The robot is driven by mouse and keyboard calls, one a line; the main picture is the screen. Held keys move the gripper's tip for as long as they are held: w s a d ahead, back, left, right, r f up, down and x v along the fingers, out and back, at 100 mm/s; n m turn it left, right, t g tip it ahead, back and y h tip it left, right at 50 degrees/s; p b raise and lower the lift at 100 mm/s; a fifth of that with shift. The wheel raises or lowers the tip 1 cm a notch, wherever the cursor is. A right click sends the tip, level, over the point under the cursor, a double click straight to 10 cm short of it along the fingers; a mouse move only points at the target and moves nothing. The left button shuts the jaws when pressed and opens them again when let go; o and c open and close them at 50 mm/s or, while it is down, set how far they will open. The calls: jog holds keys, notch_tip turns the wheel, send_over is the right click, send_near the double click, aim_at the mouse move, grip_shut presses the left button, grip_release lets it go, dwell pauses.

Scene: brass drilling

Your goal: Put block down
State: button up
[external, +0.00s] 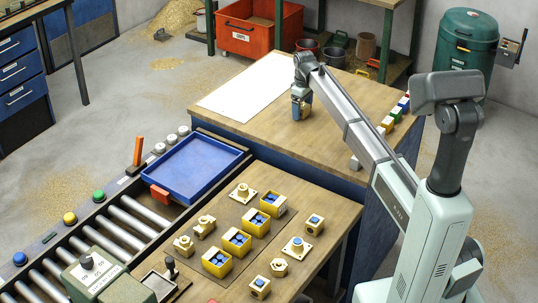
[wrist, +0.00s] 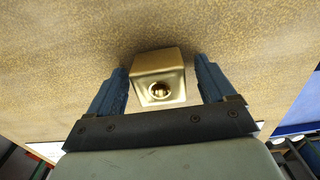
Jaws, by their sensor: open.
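A brass-coloured block (wrist: 160,76) with a round hole in its near face shows in the wrist view. It is between the two blue fingers of my gripper (wrist: 160,64), with a gap on each side. My gripper (external: 300,105) is open and low over the wooden bench (external: 335,130), right of the white sheet (external: 250,88), in the external view. The block appears to sit on the bench top, but its contact with the wood is hard to see. In the external view I cannot make out the block at the gripper.
A row of small coloured blocks (external: 396,115) lines the bench's right edge. A blue tray (external: 187,168) sits on the roller conveyor at left. The nearer table holds several yellow bins (external: 237,241) and brass parts (external: 297,247). The bench's middle is mostly clear.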

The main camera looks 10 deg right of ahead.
aim_at(303, 105)
notch_tip(303, 105, up, 12)
dwell(0.6)
